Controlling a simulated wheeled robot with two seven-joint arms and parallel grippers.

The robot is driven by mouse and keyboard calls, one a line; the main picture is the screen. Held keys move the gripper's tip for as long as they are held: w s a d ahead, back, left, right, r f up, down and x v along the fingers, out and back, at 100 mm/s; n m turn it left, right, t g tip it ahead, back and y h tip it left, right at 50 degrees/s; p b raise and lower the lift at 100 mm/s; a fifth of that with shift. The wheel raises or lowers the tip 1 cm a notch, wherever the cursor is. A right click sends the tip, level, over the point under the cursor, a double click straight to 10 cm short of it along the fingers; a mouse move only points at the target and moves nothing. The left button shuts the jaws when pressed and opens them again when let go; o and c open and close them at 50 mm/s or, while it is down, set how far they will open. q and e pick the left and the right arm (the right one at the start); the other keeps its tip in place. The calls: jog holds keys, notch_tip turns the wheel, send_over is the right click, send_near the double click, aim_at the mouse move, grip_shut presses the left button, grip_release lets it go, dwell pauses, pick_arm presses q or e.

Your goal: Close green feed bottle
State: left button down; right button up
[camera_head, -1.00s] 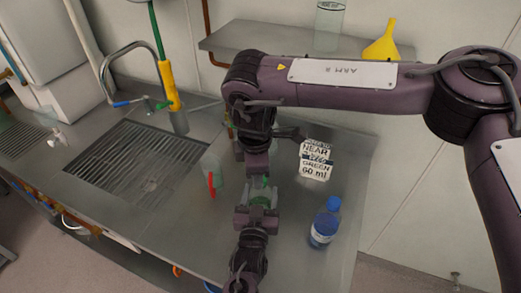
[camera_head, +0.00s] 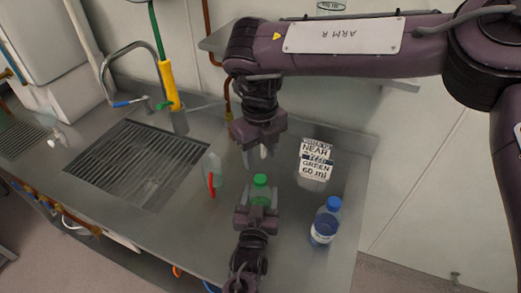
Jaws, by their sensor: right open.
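The green feed bottle (camera_head: 260,196) stands on the steel counter in the head view, with a green cap (camera_head: 260,180) on its top. I cannot tell how tightly the cap sits. My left gripper (camera_head: 259,200) comes in from the bottom of the view, with its fingers on both sides of the bottle, shut on its body. My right gripper (camera_head: 259,156) hangs down from above, open and empty, clear of the cap and a little behind it in the picture.
A blue-capped bottle (camera_head: 325,222) stands to the right. A sign (camera_head: 315,160) reading "NEAR FEED GREEN 60 ml" stands behind it. A clear container with a red handle (camera_head: 212,180) is left of the green bottle. A sink grate (camera_head: 135,165) and tap (camera_head: 140,46) lie further left.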

aim_at(260, 178)
jog(key=shift+r+n, duration=0.25)
jog(key=shift+n, duration=0.65)
jog(key=shift+f, duration=0.1)
jog(key=shift+f, duration=3.95)
